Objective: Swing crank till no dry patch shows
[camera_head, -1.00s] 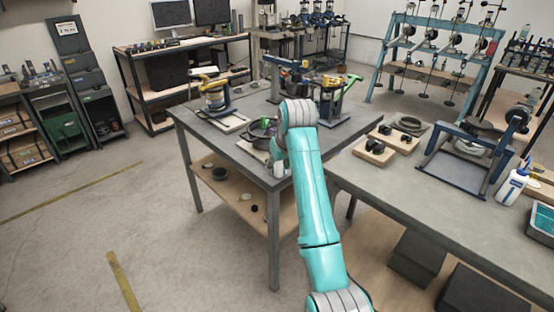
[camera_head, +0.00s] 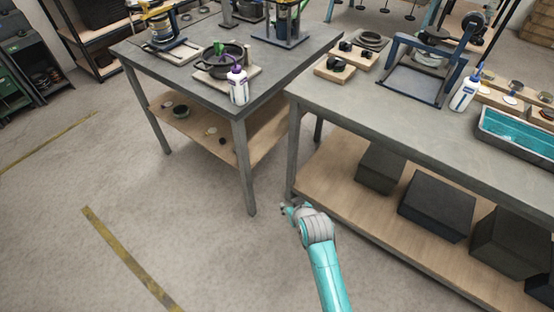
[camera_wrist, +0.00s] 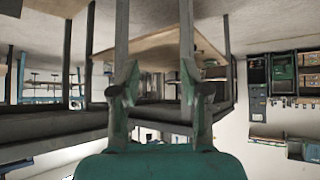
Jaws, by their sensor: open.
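Which device bears the crank is not clear from the frames. A dark round pan (camera_head: 222,58) with green and purple parts on top sits on a board on the left table. A blue frame (camera_head: 428,68) with an upright arm and a dark round knob stands on the right table. No dry patch can be made out at this size. My gripper (camera_head: 288,207) is low, in front of the gap between the two tables, apart from both devices. In the wrist view my gripper (camera_wrist: 158,78) shows two spread fingers with nothing between them.
A white bottle with a purple cap (camera_head: 238,86) stands before the pan. Another white bottle (camera_head: 466,91) and a teal-filled tray (camera_head: 520,135) are on the right table (camera_head: 370,115). The left table's leg (camera_head: 246,165) is near my gripper. Floor at left is free.

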